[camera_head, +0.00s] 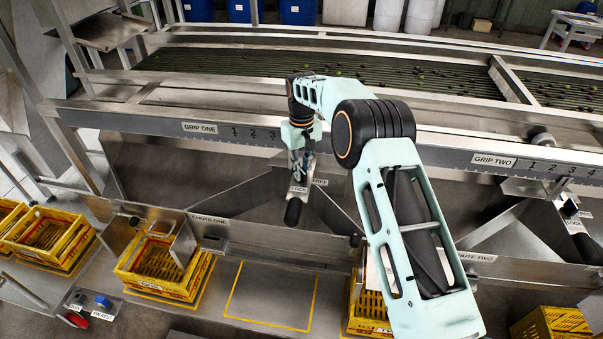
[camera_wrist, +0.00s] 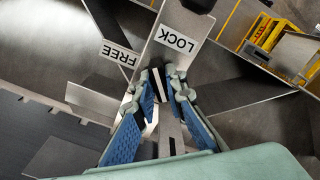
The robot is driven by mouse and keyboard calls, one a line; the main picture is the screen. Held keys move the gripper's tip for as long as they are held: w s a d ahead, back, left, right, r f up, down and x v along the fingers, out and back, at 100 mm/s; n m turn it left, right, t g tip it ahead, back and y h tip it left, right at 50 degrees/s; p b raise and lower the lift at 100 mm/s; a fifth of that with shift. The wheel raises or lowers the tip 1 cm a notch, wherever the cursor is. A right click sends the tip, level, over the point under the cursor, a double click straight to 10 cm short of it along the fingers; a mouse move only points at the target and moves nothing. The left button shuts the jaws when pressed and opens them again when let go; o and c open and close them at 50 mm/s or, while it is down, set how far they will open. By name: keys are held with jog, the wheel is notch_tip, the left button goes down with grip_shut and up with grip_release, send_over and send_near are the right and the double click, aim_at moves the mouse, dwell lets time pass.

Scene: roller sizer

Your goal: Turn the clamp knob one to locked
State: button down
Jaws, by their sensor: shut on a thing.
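My gripper (camera_head: 298,160) reaches down to the clamp bracket under the GRIP ONE rail. In the wrist view my gripper (camera_wrist: 160,78) has its blue-padded fingers closing on a small dark knob with a pale edge, clamp knob one (camera_wrist: 161,91). The knob is partly hidden by the fingertips. The LOCK label (camera_wrist: 177,39) is on the metal plate just beyond the fingertips, and the FREE label (camera_wrist: 120,53) is to its left. The LOCK label also shows in the head view (camera_head: 298,189). Which label the knob points at is not clear.
A black handle (camera_head: 293,211) hangs below the LOCK label. The GRIP ONE rail (camera_head: 150,122) with its numbered scale runs behind my gripper. Sloped chute plates lie on both sides. A yellow crate (camera_head: 160,270) stands lower left, beside an empty yellow-outlined floor space (camera_head: 270,322).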

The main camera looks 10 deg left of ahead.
aim_at(302, 170)
jog(key=m, duration=0.4)
jog(key=shift+r+m+b, duration=0.1)
jog(key=shift+m+b, duration=0.25)
jog(key=shift+m, duration=1.75)
jog(key=c, duration=2)
grip_release()
jog(key=shift+o, duration=0.2)
notch_tip(302, 170, up, 12)
